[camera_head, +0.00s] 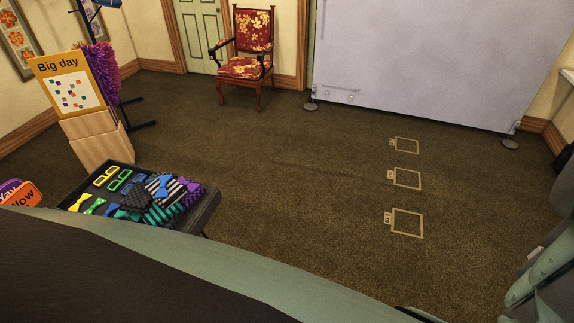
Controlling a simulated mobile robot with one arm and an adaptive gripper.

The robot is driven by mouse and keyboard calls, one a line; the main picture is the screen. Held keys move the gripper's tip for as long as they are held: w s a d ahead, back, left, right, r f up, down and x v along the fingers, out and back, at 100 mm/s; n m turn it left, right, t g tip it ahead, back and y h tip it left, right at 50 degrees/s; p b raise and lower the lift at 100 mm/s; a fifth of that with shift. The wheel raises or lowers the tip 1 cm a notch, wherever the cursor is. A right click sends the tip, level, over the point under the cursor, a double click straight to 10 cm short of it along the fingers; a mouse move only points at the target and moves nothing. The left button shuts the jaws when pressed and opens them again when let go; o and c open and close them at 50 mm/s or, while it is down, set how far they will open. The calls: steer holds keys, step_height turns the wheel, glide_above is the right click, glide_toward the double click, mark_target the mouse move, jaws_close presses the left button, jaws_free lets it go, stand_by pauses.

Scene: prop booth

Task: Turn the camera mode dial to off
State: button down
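No camera and no mode dial can be made out in the head view. My gripper is not in view either. A large dark and grey-green shape, which looks like part of my own body, fills the bottom of the picture and hides what lies behind it. A similar grey-green shape at the lower right edge is cut off, and I cannot tell what it is.
A black tray of props (208,208) stands at lower left, by a wooden stand with a "Big day" sign (68,85). A red floral chair (246,66) is by the door (199,30). A pale backdrop panel (430,55) stands behind taped floor squares (407,223). The middle carpet is clear.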

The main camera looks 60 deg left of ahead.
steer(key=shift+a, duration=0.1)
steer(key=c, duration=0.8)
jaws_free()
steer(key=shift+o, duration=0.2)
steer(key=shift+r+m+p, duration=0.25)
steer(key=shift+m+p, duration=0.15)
steer(key=shift+p, duration=0.7)
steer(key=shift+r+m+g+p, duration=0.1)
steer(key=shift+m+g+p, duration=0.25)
steer(key=shift+p, duration=0.9)
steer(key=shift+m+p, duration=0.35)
steer(key=shift+p, duration=0.65)
steer(key=p, duration=0.2)
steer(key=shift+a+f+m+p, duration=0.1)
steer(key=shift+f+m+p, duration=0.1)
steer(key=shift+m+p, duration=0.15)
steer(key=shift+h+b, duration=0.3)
steer(key=shift+b, duration=0.2)
